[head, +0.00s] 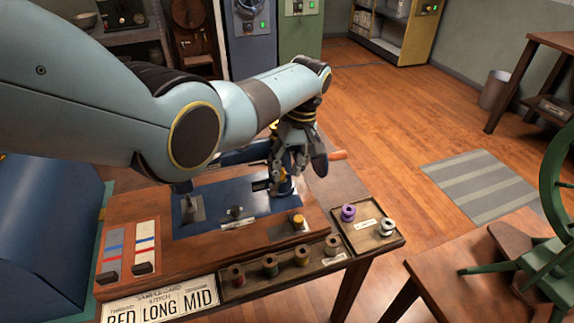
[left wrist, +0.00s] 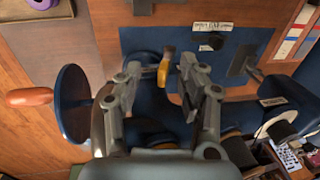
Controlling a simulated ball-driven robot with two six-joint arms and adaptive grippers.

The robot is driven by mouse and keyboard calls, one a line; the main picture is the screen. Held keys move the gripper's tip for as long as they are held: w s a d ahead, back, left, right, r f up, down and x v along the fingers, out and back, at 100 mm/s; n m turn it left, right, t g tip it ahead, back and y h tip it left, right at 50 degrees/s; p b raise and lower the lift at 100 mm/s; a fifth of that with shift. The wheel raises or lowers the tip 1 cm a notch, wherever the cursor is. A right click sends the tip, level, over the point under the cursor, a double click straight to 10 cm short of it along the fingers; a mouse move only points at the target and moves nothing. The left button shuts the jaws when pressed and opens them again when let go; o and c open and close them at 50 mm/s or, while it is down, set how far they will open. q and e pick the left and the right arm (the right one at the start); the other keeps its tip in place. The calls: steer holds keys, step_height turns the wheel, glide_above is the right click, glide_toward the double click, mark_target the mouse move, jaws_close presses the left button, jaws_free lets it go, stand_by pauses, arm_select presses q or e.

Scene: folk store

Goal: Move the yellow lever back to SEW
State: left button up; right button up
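The yellow lever (left wrist: 163,70) shows in the left wrist view on the dark blue sewing machine (left wrist: 150,106). It sits between the two fingertips of my left gripper (left wrist: 158,72). The fingers are apart, with a visible gap on each side of the lever, so I see no grip on it. In the head view my left gripper (head: 287,176) points down over the machine's blue bed (head: 215,197), and the gripper and arm hide the lever there. I cannot read a SEW marking in either view. My right gripper is not in view.
The handwheel (left wrist: 74,103) with its orange handle (left wrist: 33,97) stands close beside my left gripper. A tray of thread spools (head: 284,276) and a smaller spool tray (head: 372,238) line the table's front. A sign (head: 160,302) reads "RED LONG MID".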

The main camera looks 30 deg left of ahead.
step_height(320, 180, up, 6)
steer(key=p, duration=0.6)
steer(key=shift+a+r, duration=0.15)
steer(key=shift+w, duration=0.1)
stand_by(0.8)
